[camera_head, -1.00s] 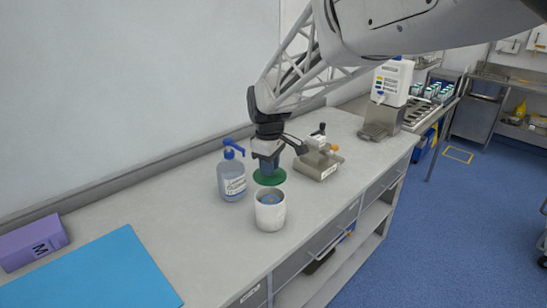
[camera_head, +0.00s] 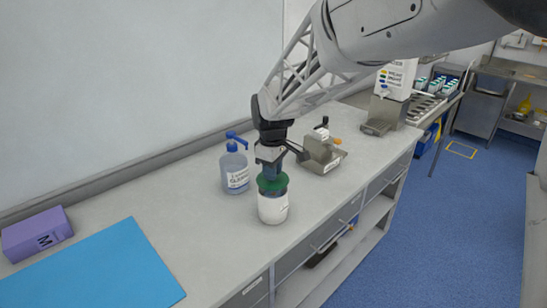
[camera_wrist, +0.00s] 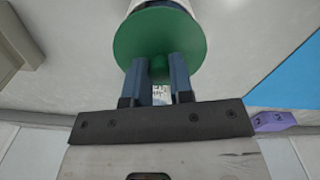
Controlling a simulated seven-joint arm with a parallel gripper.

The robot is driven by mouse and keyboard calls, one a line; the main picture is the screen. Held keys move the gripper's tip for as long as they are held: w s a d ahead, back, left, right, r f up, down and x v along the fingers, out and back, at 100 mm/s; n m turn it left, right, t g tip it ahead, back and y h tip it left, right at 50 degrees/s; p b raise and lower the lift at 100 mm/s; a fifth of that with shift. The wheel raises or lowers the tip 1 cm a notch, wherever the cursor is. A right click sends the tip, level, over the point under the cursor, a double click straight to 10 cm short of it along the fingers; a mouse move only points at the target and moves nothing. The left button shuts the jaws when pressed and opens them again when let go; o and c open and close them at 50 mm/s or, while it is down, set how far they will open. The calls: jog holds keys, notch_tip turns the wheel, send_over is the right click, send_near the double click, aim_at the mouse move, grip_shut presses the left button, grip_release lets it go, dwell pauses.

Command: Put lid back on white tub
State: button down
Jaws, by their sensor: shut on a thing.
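My gripper (camera_head: 271,174) points down and is shut on the knob of the green lid (camera_head: 272,184). In the wrist view the two fingers of my gripper (camera_wrist: 160,64) close on the knob, with the round lid (camera_wrist: 160,38) beyond them. The white tub (camera_head: 273,209) stands upright on the bench directly below the lid. The lid hides most of the tub's opening; a bluish bit shows under its edge. I cannot tell whether lid and rim touch. A sliver of the tub (camera_wrist: 165,4) shows past the lid in the wrist view.
A blue-topped pump bottle (camera_head: 235,172) stands just left of the tub. A metal device with an orange knob (camera_head: 322,155) is behind right. A blue mat (camera_head: 95,270) and purple box (camera_head: 37,234) lie at left. The bench (camera_head: 205,225) is clear between.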

jog(key=shift+f, duration=1.3)
jog(key=shift+f, duration=0.15)
dwell(1.6)
jog(key=shift+c, duration=2.2)
grip_release()
jog(key=shift+r, duration=3.45)
grip_shut()
